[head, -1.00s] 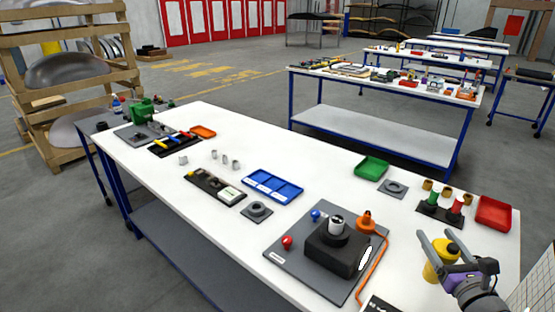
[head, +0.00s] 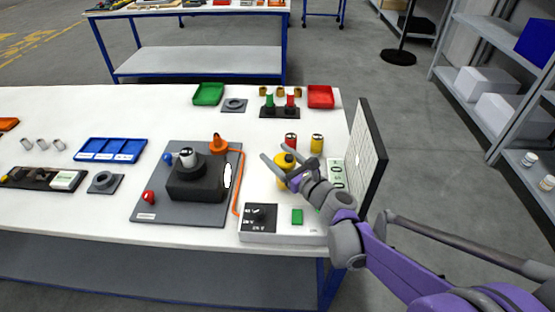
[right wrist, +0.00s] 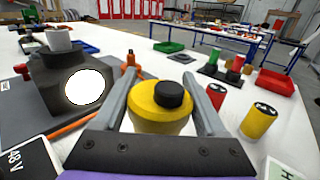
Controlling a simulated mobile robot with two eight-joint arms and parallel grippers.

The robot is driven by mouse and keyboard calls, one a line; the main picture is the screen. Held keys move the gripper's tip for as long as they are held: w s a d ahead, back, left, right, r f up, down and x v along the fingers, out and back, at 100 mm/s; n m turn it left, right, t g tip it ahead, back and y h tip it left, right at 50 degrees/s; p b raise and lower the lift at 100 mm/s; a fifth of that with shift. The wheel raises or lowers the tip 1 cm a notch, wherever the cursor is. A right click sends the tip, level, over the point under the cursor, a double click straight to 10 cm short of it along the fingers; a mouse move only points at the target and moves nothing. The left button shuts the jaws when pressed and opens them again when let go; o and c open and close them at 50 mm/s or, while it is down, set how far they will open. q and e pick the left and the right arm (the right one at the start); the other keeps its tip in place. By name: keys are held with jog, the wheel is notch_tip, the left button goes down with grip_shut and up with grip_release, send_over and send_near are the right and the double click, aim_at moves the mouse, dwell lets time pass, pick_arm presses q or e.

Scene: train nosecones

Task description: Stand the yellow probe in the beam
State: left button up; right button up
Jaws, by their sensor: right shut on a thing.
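The yellow probe (head: 284,169) is a squat yellow body with a black round top, seen closely in the right wrist view (right wrist: 160,118). My right gripper (head: 279,164) is shut on it, one finger on each side. I cannot tell whether its base touches the table. To its left, a black housing (head: 195,186) stands on a grey plate (head: 160,215). A bright white oval (head: 228,175) shows on the housing's side facing the probe, also in the right wrist view (right wrist: 84,87). No beam line is visible in the air. My left gripper is not in view.
An orange knob-like piece (head: 219,143) with an orange cable stands beside the housing. A red can (head: 291,140) and a yellow can (head: 317,144) stand behind the probe.

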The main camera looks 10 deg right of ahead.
jog(key=shift+f, duration=0.65)
jog(key=shift+f, duration=0.15)
jog(key=o, duration=1.4)
jog(key=shift+r, duration=0.2)
jog(key=v, duration=1.2)
